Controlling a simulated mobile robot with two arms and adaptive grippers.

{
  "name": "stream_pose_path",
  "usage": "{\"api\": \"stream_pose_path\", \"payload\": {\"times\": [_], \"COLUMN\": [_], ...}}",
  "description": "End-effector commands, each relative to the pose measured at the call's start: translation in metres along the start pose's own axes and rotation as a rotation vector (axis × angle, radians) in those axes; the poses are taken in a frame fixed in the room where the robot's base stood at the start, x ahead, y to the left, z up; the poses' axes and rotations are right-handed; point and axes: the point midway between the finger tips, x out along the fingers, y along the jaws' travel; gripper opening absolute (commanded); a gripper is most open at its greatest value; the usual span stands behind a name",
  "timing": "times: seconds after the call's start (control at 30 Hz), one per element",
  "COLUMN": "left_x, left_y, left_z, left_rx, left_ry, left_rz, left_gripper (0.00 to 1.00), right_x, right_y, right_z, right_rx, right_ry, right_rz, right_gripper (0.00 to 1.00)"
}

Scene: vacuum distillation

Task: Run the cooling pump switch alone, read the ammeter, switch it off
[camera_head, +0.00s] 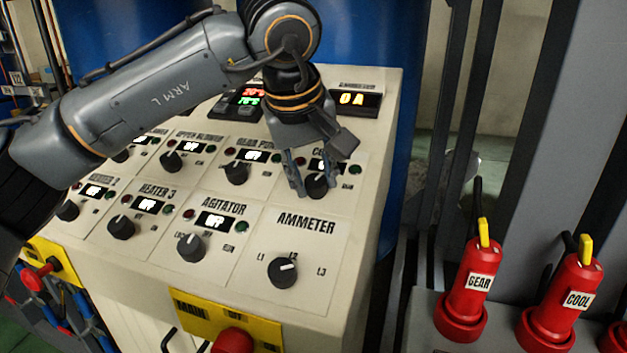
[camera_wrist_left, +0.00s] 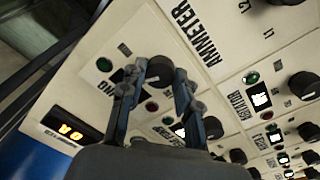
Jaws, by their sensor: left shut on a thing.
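My left gripper (camera_head: 308,187) reaches down from above and is shut on the black cooling pump knob (camera_head: 318,186), whose label is mostly hidden behind the fingers. In the left wrist view the two blue fingers (camera_wrist_left: 155,85) flank the same knob (camera_wrist_left: 159,71). The orange ammeter display (camera_head: 352,99) reads "0 A"; it also shows in the wrist view (camera_wrist_left: 72,131). The ammeter selector knob (camera_head: 282,272) sits below, under the word AMMETER. The cooling pump's small status window (camera_head: 325,166) is partly hidden and unreadable. My right gripper is out of view.
The gear pump knob (camera_head: 236,173) and agitator knob (camera_head: 191,247) sit nearby on the sloped panel. A red main switch (camera_head: 233,341) is at the front. Red handles labelled GEAR (camera_head: 468,290) and COOL (camera_head: 566,303) stand to the right.

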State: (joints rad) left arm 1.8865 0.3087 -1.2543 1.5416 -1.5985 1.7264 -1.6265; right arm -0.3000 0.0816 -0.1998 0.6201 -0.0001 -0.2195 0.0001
Motion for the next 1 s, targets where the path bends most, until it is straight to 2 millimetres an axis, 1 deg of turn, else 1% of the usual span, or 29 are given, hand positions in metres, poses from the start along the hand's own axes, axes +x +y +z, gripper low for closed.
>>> {"api": "stream_pose_path", "payload": {"times": [0.03,0.2,0.5,0.7,1.0], "left_x": [0.001,0.001,0.000,0.000,0.000], "left_y": [0.000,0.000,0.000,0.000,0.000], "left_z": [0.000,0.001,0.000,0.000,0.000], "left_rx": [-0.042,-0.177,-0.338,-0.386,-0.399], "left_ry": [0.003,0.008,0.014,0.016,0.016], "left_rz": [0.001,-0.002,-0.005,-0.006,-0.006], "left_gripper": [0.01,0.01,0.01,0.01,0.01], "right_x": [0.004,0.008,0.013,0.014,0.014], "right_y": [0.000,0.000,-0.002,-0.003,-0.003], "right_z": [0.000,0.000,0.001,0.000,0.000], "right_rx": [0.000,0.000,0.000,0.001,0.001], "right_ry": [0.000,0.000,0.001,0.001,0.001], "right_rz": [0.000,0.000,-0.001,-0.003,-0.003], "right_gripper": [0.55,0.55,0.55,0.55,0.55]}}
